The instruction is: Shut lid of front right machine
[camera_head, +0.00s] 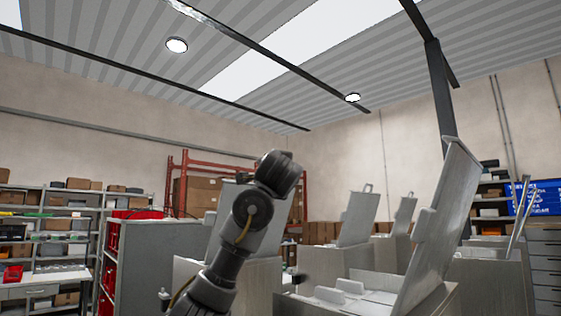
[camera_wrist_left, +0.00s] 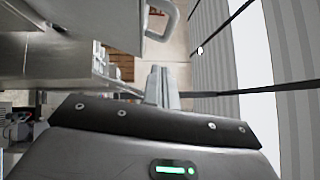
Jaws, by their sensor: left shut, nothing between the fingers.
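The nearest machine on the right in the head view has a light grey body (camera_head: 440,302) and a raised flat lid (camera_head: 437,215), tilted back to the right, so it stands open. My left arm rises from the bottom in front of the machines; its gripper cannot be made out in the head view. In the left wrist view my left gripper (camera_wrist_left: 162,86) is shut and empty. A bent grey handle (camera_wrist_left: 167,20) on a light grey panel (camera_wrist_left: 115,22) shows beyond the fingertips, apart from them in the picture; which machine it belongs to is unclear. My right gripper is not in view.
Other machines with raised lids (camera_head: 357,217) stand behind and on the left. Another machine (camera_head: 490,275) stands at the right. Shelves with boxes (camera_head: 60,222) and a grey cabinet (camera_head: 155,265) are at the left.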

